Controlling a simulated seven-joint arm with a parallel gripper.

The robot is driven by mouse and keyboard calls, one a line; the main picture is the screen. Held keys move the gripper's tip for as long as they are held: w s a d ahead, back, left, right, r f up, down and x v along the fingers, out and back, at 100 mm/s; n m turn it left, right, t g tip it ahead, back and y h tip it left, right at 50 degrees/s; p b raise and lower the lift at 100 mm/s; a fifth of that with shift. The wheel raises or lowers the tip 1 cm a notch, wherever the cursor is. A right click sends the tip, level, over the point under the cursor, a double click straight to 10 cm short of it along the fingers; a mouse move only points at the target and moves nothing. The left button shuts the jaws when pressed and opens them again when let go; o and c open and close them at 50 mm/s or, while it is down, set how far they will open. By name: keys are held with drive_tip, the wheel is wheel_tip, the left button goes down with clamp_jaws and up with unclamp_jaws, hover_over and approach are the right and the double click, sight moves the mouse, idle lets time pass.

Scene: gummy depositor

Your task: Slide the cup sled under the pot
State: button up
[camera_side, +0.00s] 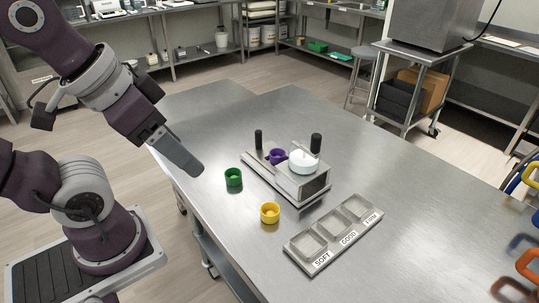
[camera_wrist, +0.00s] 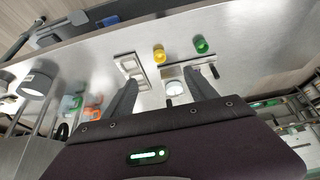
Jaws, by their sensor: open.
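The depositor (camera_side: 318,187) is a metal housing on a long base on the table. A white pot (camera_side: 302,162) sits on top, with a tall black handle (camera_side: 316,143) behind it; the pot also shows in the wrist view (camera_wrist: 176,88). The purple cup (camera_side: 277,156) is on the base, left of the housing and apart from the pot. A black upright handle (camera_side: 258,140) stands at the base's left end, seemingly the sled's. The sled's body is hard to tell from the base. My gripper (camera_side: 196,168) is open and empty, above the table left of the depositor.
A green cup (camera_side: 233,177) and a yellow cup (camera_side: 270,212) stand in front of the depositor. A tray (camera_side: 294,246) with three compartments labelled SOFT, GOOD and FIRM lies nearer the camera. The table behind the depositor is clear.

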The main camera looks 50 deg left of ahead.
drive_tip(key=shift+c, duration=0.7)
drive_tip(key=w, duration=0.2)
drive_tip(key=w+a+r+n+g, duration=0.1)
drive_tip(key=w, duration=0.2)
drive_tip(key=w+a+r+n, duration=0.1)
drive_tip(key=w, duration=0.2)
drive_tip(key=shift+w+a+r, duration=0.2)
drive_tip(key=shift+r, duration=0.05)
drive_tip(key=c, duration=0.4)
drive_tip(key=n+g, duration=0.5)
drive_tip(key=n, duration=0.2)
hover_over(258, 131)
wheel_tip(258, 131, down, 17)
drive_tip(key=shift+d+r, duration=0.1)
wheel_tip(258, 131, down, 6)
drive_tip(key=shift+r, duration=0.1)
drive_tip(key=shift+f, duration=0.6)
clamp_jaws()
